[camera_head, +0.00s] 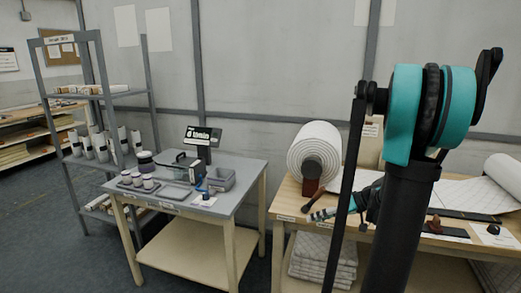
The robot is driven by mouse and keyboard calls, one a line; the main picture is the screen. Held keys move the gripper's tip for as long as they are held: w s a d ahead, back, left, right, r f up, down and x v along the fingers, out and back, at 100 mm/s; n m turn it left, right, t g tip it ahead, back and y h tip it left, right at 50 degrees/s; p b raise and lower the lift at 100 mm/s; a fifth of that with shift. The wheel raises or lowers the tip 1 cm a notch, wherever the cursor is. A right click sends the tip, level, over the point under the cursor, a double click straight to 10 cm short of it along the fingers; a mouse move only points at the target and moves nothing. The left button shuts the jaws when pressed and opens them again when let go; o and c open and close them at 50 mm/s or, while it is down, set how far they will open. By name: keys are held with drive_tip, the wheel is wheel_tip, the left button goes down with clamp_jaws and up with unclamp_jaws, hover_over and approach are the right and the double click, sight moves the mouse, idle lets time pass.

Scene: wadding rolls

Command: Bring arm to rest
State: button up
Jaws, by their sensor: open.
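My arm stands at the right of the head view, with a teal and black joint (430,110) high on a dark link. My gripper (312,210) shows low behind that link, over the left front part of the wooden table (285,212). It is open, with nothing seen between its fingers. The lower arm and part of the gripper are hidden by the dark link. A large white wadding roll (313,150) lies on the table just behind the gripper, its spiral end facing me. I cannot tell whether the gripper touches the table.
Another white roll (503,172) lies at the far right. Floor is clear at the left front.

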drive_tip(key=s+a+f+m+h, duration=0.1)
drive_tip(key=s+f+m+h, duration=0.2)
drive_tip(key=s, duration=0.5)
drive_tip(key=s+a+f+m+h, duration=0.1)
drive_tip(key=s+f+m+h, duration=0.1)
drive_tip(key=s+f+h, duration=0.3)
drive_tip(key=shift+s+f+m+h, duration=0.15)
drive_tip(key=shift+s+m+h, duration=0.45)
drive_tip(key=shift+s, duration=1.4)
